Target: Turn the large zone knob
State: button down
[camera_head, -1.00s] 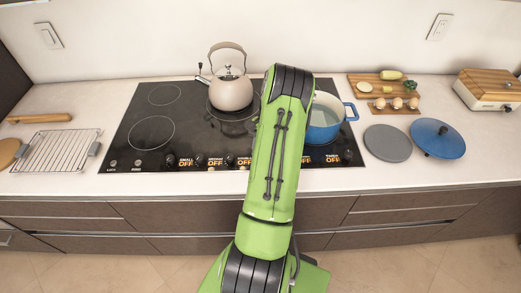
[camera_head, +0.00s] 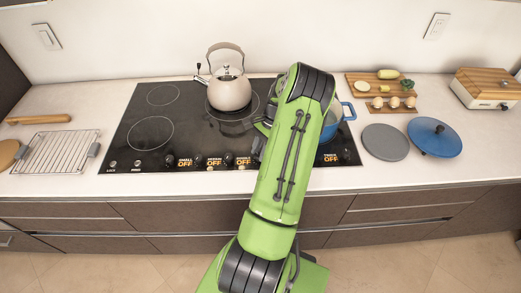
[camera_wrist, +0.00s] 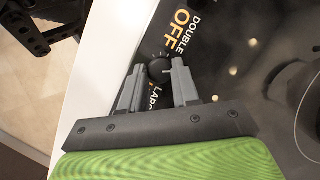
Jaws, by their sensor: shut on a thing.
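The cooktop's control strip shows in the wrist view, with a lit "DOUBLE OFF" label (camera_wrist: 184,28) and a partly hidden label starting "LAR" (camera_wrist: 155,98). A small round black knob (camera_wrist: 160,66) sits between these labels. My gripper (camera_wrist: 158,71) has its two grey fingers on either side of this knob and is shut on it. In the head view, my green arm covers this part of the strip. Only a dark part of my gripper shows left of the arm, and the fingertips are hidden.
A beige kettle (camera_head: 229,92) stands on a rear zone of the black cooktop (camera_head: 190,117). A blue pot (camera_head: 346,111) is partly hidden behind my arm. A grey disc (camera_head: 385,142) and a blue lid (camera_head: 434,137) lie at right. A wire rack (camera_head: 58,151) lies at left.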

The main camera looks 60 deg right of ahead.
jog(key=c, duration=0.8)
grip_release()
jog(key=p+v, duration=0.1)
jog(key=v, duration=1.4)
jog(key=shift+r, duration=0.4)
